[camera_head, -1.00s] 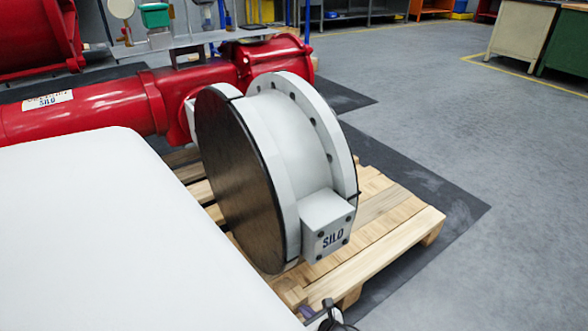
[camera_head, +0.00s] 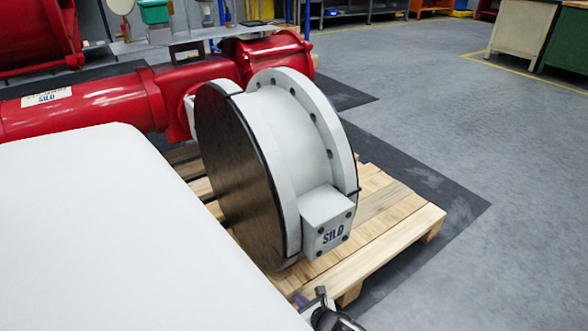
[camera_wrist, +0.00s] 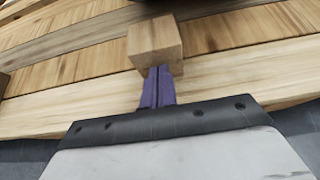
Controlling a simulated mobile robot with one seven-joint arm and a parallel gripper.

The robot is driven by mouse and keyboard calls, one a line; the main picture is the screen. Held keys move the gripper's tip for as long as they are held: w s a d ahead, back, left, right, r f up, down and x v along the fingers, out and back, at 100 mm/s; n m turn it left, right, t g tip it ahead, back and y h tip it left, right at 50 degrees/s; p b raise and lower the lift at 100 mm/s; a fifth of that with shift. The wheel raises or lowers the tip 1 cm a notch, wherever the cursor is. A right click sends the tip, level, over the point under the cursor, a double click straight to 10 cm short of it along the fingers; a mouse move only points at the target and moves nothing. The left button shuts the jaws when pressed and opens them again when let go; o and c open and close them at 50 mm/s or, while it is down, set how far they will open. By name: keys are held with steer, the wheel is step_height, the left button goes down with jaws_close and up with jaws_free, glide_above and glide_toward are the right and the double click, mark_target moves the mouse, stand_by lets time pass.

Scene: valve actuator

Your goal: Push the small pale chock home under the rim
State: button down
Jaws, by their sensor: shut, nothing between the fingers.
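The small pale wooden chock (camera_wrist: 155,42) lies on the pallet slats in the wrist view, directly ahead of my purple fingers. My gripper (camera_wrist: 158,74) is shut with nothing between the fingers. Its tips meet the chock's near face in the picture; whether they press on it I cannot tell. In the head view my gripper (camera_head: 300,299) shows only in part at the bottom edge, below the valve. The white valve body (camera_head: 292,145) stands on edge with its round rim low over the pallet. I cannot make out the chock or its gap to the rim in the head view.
The wooden pallet (camera_head: 395,240) lies under the valve on a dark mat. A white box marked SILO (camera_head: 327,222) juts from the valve's lower right. A red actuator (camera_head: 75,112) lies behind at left.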

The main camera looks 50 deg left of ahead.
steer(key=shift+w+a+b, duration=0.15)
steer(key=shift+a+b, duration=0.25)
steer(key=shift+a, duration=1.35)
steer(key=shift+a+f+b, duration=0.1)
steer(key=shift+a+b, duration=1.2)
steer(key=shift+b, duration=0.55)
steer(key=shift+w, duration=0.1)
steer(key=shift+d+r+p, duration=0.2)
steer(key=shift+d+p, duration=0.45)
steer(key=shift+d, duration=0.25)
steer(key=d+p, duration=0.3)
steer(key=d, duration=0.5)
steer(key=shift+s, duration=0.4)
steer(key=shift+d+f, duration=0.1)
